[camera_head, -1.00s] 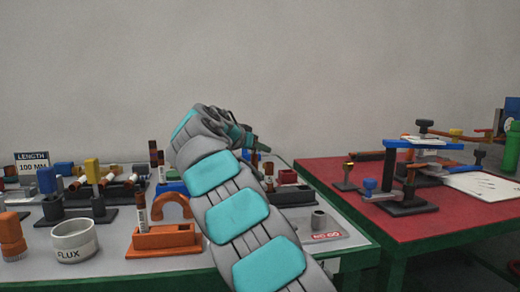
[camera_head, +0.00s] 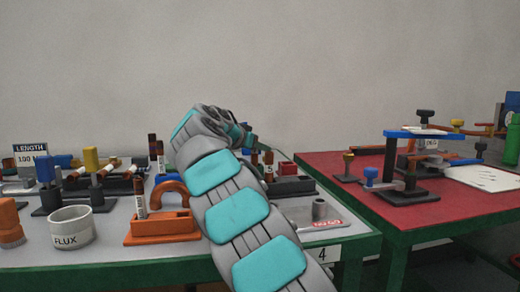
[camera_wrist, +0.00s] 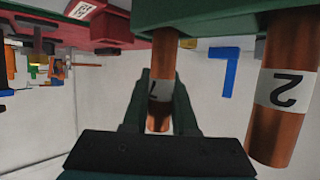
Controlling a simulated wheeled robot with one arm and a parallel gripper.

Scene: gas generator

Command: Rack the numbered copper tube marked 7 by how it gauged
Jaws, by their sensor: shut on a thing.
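In the wrist view, which looks upside down, my gripper (camera_wrist: 158,108) is shut on a copper tube (camera_wrist: 160,72) with a white band that reads 7. The tube runs up to the edge of a dark green block (camera_wrist: 215,15); I cannot tell whether it sits in the block or passes behind it. A second copper tube (camera_wrist: 280,90) marked 2 stands apart to the right, also meeting the green block. In the head view my gripper (camera_head: 245,135) is over the far part of the left table, mostly hidden by my wrist, and the held tube cannot be made out.
On the left table (camera_head: 110,250) are a FLUX pot (camera_head: 72,228), an orange holder (camera_head: 160,228) with a copper tube (camera_head: 140,198), and upright tubes (camera_head: 153,148) left of my arm. A dark holder (camera_head: 290,187) stands right. The red table (camera_head: 460,205) carries a blue-topped fixture (camera_head: 415,134).

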